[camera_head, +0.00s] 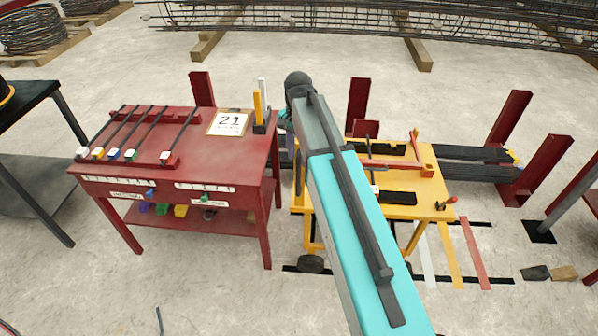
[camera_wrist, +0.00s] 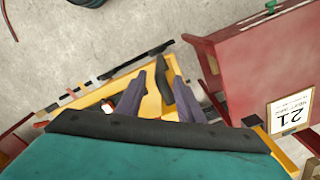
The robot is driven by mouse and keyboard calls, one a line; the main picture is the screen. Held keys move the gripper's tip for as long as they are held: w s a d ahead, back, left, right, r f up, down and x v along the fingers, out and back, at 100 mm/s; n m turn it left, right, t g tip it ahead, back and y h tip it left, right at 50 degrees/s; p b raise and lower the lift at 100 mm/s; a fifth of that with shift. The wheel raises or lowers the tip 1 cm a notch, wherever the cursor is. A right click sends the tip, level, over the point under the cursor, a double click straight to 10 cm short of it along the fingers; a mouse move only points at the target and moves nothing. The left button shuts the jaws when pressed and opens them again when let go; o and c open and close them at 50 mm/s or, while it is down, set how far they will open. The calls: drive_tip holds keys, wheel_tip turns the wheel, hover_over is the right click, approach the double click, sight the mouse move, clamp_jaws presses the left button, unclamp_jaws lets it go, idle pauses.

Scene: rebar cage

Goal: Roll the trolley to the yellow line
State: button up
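The yellow trolley (camera_head: 436,186) stands right of the red table in the head view, with a black wheel (camera_head: 311,264) at its front left. Its yellow top also shows in the wrist view (camera_wrist: 92,102). The yellow line (camera_head: 450,256) is painted on the floor to the trolley's right, between a white and a red line. My gripper's two purple fingers (camera_wrist: 158,90) are apart over the trolley's edge in the wrist view. A black bar, apparently the trolley's handle (camera_wrist: 163,80), lies between them, nearer the right finger.
A red table (camera_head: 190,150) with rods and a "21" sign (camera_head: 229,123) stands close on the left. Black floor strips run along the trolley's front. Red posts (camera_head: 508,117) and rebar stand behind and right. Two small blocks (camera_head: 536,273) lie beyond the lines.

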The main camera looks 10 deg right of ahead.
sight(298, 173)
drive_tip(key=shift+f+p, duration=0.9)
drive_tip(key=shift+f, duration=3.25)
clamp_jaws()
